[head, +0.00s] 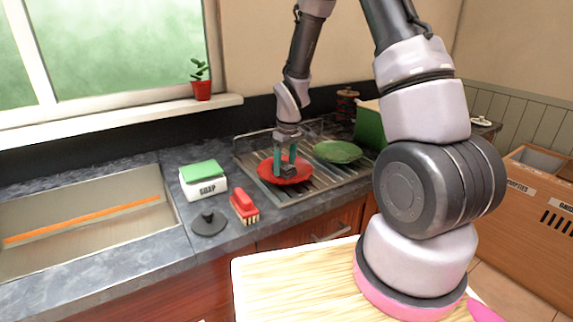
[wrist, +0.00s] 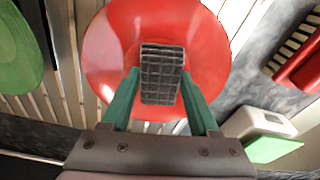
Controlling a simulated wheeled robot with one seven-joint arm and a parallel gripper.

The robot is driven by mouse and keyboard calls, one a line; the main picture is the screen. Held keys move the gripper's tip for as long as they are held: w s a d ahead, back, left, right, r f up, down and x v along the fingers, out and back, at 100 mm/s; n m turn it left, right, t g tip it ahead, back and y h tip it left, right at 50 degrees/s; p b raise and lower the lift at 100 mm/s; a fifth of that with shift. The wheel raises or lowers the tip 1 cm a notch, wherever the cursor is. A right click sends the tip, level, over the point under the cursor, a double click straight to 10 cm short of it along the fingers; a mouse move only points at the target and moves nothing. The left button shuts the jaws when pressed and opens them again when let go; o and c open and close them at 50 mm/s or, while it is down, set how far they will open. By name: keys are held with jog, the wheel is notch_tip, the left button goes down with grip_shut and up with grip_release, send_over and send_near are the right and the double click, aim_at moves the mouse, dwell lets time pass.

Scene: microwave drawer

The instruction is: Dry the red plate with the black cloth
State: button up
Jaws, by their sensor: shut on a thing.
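The red plate (head: 274,177) lies on the metal drying rack in the middle of the head view. It fills the upper middle of the wrist view (wrist: 110,55). My gripper (head: 287,169) points down over the plate. Its green fingers are shut on the black cloth (wrist: 162,72), a small dark checked block in the wrist view, which also shows in the head view (head: 288,171). The cloth is over the middle of the plate and appears to touch it, though the contact itself is hidden.
A green plate (head: 338,151) lies on the rack (head: 330,181) to the right. A white soap box (head: 203,189) with a green top, a red brush (head: 243,207) and a black plug (head: 208,224) sit left of the rack. The sink (head: 80,232) is farther left.

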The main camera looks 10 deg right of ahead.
jog(key=shift+w+d+r, duration=0.15)
jog(key=shift+w+d, duration=0.25)
jog(key=shift+d, duration=0.25)
jog(key=shift+s+a, duration=0.4)
jog(key=shift+a, duration=0.3)
jog(key=shift+w+d, duration=0.4)
jog(key=shift+d, duration=0.25)
jog(key=shift+s+a, duration=0.4)
jog(key=shift+a, duration=0.25)
jog(key=shift+w+d, duration=0.4)
jog(key=shift+d, duration=0.25)
jog(key=shift+a, duration=0.1)
